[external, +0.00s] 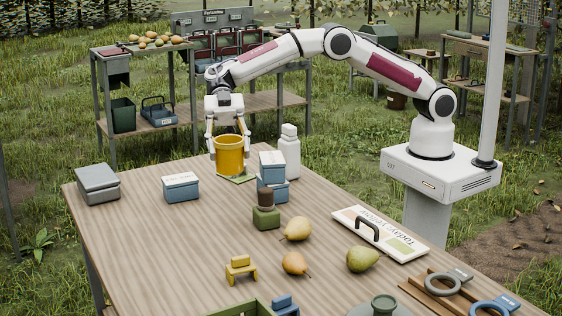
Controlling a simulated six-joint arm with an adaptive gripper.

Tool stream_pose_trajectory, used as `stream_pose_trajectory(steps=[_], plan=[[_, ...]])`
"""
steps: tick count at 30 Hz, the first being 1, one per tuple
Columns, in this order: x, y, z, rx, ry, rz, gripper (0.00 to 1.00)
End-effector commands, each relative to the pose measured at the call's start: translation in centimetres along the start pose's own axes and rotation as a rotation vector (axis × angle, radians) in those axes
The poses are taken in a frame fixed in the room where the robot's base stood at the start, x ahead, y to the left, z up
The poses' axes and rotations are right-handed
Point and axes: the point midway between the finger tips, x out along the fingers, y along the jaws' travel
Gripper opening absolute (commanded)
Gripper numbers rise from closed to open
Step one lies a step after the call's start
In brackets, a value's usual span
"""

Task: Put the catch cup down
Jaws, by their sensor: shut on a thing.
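The catch cup (229,157) is a yellow, upright, open-topped cup near the far edge of the wooden table (160,240). My gripper (228,134) points down from above with its fingers at the cup's rim, and it is shut on the cup. A flat green pad (238,179) shows just under and in front of the cup's base. I cannot tell whether the base touches the pad or hangs slightly above it.
Blue boxes (272,166) and a white bottle (289,152) stand close to the cup's right. Another blue box (181,187) stands to its left, with a grey box (97,184) further left. Pears (297,229) lie nearer the camera. The left front tabletop is clear.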

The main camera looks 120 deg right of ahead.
Motion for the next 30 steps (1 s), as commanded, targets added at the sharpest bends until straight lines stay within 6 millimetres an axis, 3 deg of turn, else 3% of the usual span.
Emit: stream_pose_trajectory(steps=[8, 14, 30], plan=[[-3.5, -0.5, 1.3, 0.012, -0.006, 0.033, 0.27], [-7.3, -1.5, 2.8, 0.027, -0.012, 0.067, 0.27], [-16.4, -6.7, 6.6, 0.068, -0.022, 0.16, 0.27]])
